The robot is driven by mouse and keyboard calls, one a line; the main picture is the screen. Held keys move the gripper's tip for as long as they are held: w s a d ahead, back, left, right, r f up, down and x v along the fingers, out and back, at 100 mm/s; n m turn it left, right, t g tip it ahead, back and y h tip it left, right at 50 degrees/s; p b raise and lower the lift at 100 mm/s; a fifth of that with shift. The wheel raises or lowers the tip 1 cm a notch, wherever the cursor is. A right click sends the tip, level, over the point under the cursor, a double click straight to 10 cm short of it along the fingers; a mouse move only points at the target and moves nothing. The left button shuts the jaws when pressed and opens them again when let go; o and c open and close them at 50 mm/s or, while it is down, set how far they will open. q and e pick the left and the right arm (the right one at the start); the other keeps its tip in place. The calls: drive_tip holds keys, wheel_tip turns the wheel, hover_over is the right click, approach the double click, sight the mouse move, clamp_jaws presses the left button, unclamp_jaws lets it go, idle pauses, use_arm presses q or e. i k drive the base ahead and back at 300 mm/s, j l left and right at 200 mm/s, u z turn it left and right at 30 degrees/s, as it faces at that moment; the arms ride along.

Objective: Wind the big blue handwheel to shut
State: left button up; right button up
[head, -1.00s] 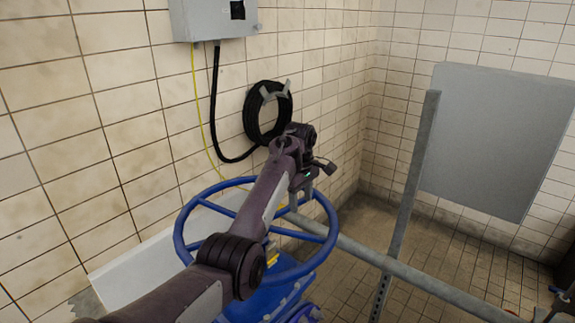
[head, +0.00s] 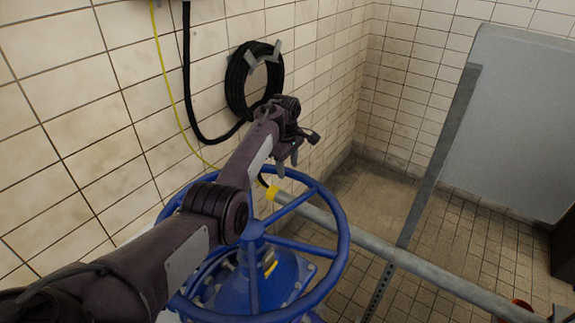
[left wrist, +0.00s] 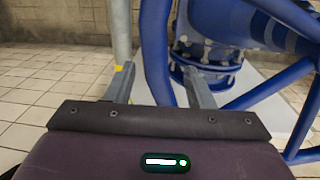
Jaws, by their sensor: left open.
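The big blue handwheel (head: 342,240) lies roughly level on its blue valve body (head: 285,270) in the lower middle of the head view. My left arm crosses over its left part and hides some of the rim and spokes. My left gripper (head: 287,167) is open, fingers pointing down, at the far side of the rim. In the left wrist view, the blue rim (left wrist: 155,35) shows between the two spread fingers of the left gripper (left wrist: 158,70). I cannot tell whether either finger touches it. My right gripper is out of view.
A grey pipe (head: 375,248) with a yellow end runs from beside the wheel to the lower right. A slanted metal post (head: 437,160) and a grey panel (head: 515,130) stand right. A black hose coil (head: 238,85) hangs on the tiled wall.

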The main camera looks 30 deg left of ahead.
sight(254, 237)
drive_tip(key=k+l+z, duration=0.35)
drive_tip(key=k+l, duration=0.25)
drive_tip(key=l, duration=0.3)
